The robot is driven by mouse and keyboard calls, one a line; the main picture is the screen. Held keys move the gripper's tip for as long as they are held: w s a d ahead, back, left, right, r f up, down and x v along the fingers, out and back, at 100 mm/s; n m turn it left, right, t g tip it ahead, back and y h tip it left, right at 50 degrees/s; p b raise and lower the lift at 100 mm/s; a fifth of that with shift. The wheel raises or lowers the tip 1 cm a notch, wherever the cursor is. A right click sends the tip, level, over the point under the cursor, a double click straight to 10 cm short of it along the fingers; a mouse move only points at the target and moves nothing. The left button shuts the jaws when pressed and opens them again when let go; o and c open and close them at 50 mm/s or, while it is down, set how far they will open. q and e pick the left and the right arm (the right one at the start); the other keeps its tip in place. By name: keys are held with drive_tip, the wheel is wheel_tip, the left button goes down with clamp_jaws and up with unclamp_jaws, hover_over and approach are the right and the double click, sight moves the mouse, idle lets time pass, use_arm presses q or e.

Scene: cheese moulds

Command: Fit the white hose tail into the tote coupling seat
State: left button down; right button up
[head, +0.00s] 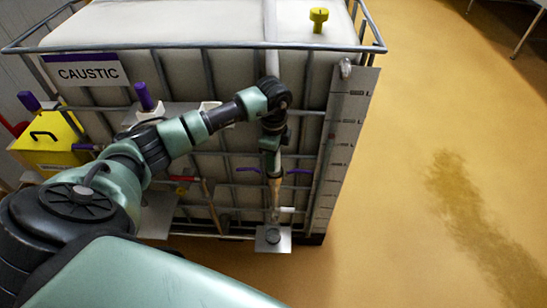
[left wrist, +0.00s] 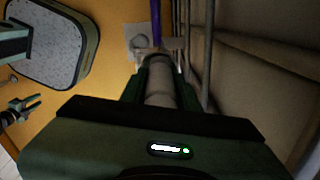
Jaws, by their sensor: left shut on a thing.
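My left gripper (head: 273,178) points down in front of the tote (head: 215,175), shut on a pale cylindrical piece. In the left wrist view the gripper (left wrist: 160,85) has a finger on each side of this piece, the hose tail (left wrist: 160,93). Its lower end is hard to make out. A small grey plate with a dark round part (head: 273,237) stands out low at the tote's front, below the gripper. I cannot tell whether this is the coupling seat, or whether the hose tail touches anything. A dark two-pronged gripper, seemingly my right one (left wrist: 38,101), is at the left, its prongs apart.
The tote has a metal cage (head: 205,46) and a CAUSTIC sign (head: 87,71). A grey level scale (head: 340,150) stands at its right corner. A yellow box (head: 45,145) is at the left.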

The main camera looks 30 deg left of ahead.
use_arm(q)
drive_tip(key=c, duration=1)
unclamp_jaws()
drive_tip(key=shift+o, duration=0.2)
wheel_tip(320, 180, up, 8)
drive_tip(key=shift+f+b, duration=0.1)
drive_tip(key=shift+b, duration=0.4)
